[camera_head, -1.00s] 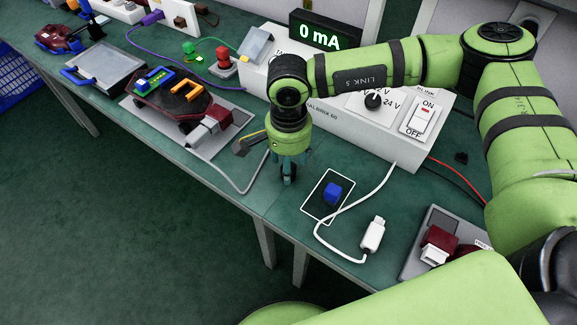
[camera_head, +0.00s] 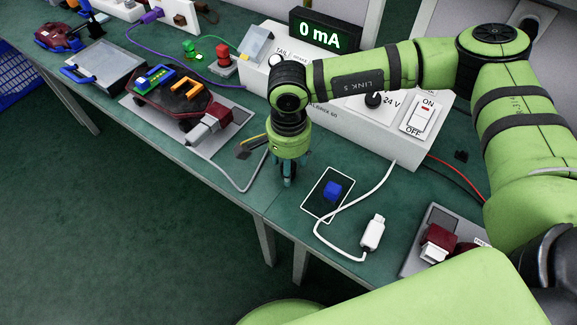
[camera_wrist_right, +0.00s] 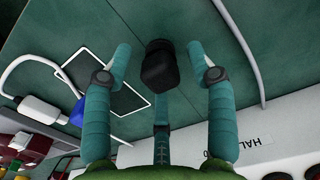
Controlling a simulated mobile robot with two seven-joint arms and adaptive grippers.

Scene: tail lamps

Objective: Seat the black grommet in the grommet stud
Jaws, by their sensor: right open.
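My right gripper (camera_head: 288,172) points straight down over the bench, just left of a white-outlined mat. In the right wrist view its teal fingers (camera_wrist_right: 162,68) are spread apart. A black piece (camera_wrist_right: 160,70), which looks like the black grommet, sits between the fingertips with gaps on both sides. I cannot tell whether it touches the bench. In the head view the fingers hide it. I cannot make out the grommet stud for certain in either view. My left gripper is not in view.
A blue block (camera_head: 332,190) sits on the outlined mat (camera_head: 320,208). A white cable with a plug (camera_head: 373,232) lies beside it. The white supply box (camera_head: 350,135) stands behind the gripper. A dark red lamp board (camera_head: 165,100) stands left. The bench's front edge is close.

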